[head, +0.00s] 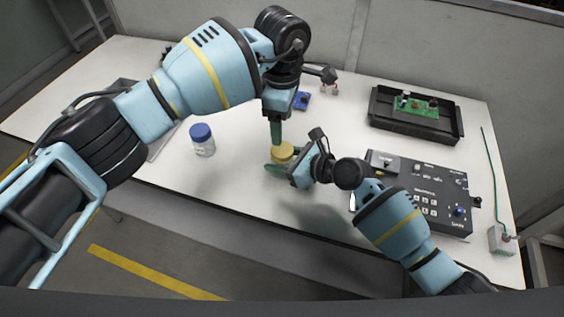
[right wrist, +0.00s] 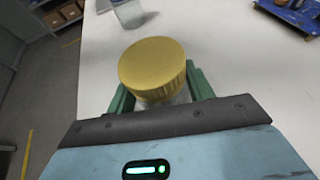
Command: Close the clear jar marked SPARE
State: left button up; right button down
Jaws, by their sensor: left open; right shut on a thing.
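A jar with a yellow-gold lid (head: 283,151) is held upright near the table's front edge. In the right wrist view its ribbed gold lid (right wrist: 153,64) sits on top of the clear body (right wrist: 172,98). I cannot tell whether the lid is tight, and no marking is readable. My right gripper (head: 284,163) is shut around the jar's body below the lid, its green fingers (right wrist: 160,92) on either side. My left gripper (head: 276,138) is open and points down, its fingertips just above or beside the lid; the exact gap is hidden.
A jar with a blue lid (head: 202,140) stands to the left. Behind are a small blue board (head: 301,100) and a black tray (head: 452,130) with a green circuit board. A dark control panel (head: 440,190) lies to the right. The table's front edge is close.

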pick_arm(q)
jog(key=n, duration=1.5)
jog(key=shift+n, duration=0.4)
jog(key=n, duration=0.4)
jog(key=shift+n, duration=0.4)
jog(key=n, duration=1)
jog(key=shift+f, duration=0.15)
